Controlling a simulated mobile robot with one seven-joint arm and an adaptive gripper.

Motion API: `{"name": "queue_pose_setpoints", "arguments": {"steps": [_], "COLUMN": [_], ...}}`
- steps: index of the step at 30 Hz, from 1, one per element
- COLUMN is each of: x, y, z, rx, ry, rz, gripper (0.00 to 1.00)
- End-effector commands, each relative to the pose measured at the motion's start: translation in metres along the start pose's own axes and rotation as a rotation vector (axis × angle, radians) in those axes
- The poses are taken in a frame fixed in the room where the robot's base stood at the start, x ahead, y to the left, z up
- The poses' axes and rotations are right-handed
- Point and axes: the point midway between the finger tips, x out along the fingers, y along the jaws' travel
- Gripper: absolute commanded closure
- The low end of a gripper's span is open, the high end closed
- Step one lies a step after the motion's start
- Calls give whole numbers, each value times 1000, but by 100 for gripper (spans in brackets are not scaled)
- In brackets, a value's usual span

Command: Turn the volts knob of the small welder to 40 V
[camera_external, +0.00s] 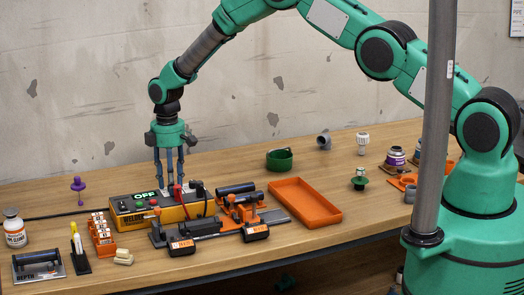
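The small welder (131,217) is a yellow-orange box with a dark top, standing on the bench at the left. Its green lit display (148,194) appears to read "OFF". Small coloured controls and a red plug show on its top. I cannot make out which part is the volts knob or where it points. My gripper (170,186) points straight down over the welder's right half. Its fingers look apart, with a gap between them. The tips are close to the welder's top; whether they touch anything is not clear.
A clamp fixture with dark pipes (236,190) stands close to the welder's right, then an orange tray (306,203). An orange rack (101,235), a pen holder (79,260) and a white bottle (14,232) stand left.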

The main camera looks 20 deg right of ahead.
Motion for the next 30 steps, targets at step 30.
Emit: {"name": "queue_pose_setpoints", "arguments": {"steps": [30], "x": [0], "y": [0], "z": [-2], "rx": [189], "ry": [2], "rz": [0], "gripper": [100]}}
